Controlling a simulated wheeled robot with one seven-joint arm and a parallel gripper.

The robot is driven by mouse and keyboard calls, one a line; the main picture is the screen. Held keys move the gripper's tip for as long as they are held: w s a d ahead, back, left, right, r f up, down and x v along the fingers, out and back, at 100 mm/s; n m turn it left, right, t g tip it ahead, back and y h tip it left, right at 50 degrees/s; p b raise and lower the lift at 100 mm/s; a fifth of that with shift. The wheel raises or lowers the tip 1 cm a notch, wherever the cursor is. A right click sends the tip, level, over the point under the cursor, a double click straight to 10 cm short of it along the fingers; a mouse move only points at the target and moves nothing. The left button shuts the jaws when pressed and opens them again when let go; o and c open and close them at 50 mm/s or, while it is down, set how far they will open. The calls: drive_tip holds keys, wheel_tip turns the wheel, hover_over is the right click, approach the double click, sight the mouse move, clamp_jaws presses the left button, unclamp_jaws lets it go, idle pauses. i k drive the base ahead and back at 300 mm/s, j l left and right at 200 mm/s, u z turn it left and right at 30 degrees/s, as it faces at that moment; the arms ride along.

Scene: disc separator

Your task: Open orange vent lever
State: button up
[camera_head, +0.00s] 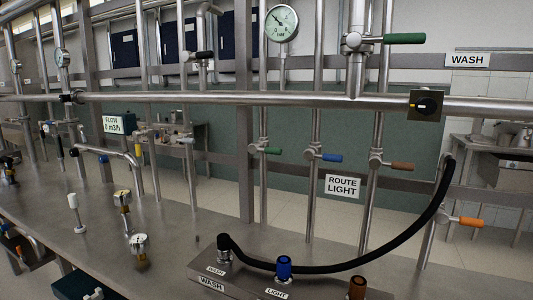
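An orange lever (471,222) sticks out to the right from a small valve on a steel pipe at the right edge of the view. It lies close to horizontal. A brown-orange lever (402,166) points right from another valve on a pipe to its left. No label reading vent shows near either lever. My gripper is not in view.
A black hose (345,266) curves from the WASH port (224,249) up to the orange lever's pipe. Blue (331,158) and green (273,151) levers sit on neighbouring pipes. A thick horizontal pipe (250,98) crosses above. The steel bench (175,240) fills the lower left.

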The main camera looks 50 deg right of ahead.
sight(441, 217)
drive_tip(key=i+j+z, duration=0.1)
drive_tip(key=z, duration=0.7)
drive_tip(key=k+z, duration=0.1)
drive_tip(key=z, duration=0.8)
drive_tip(key=i+l, duration=0.1)
drive_tip(key=l, duration=0.25)
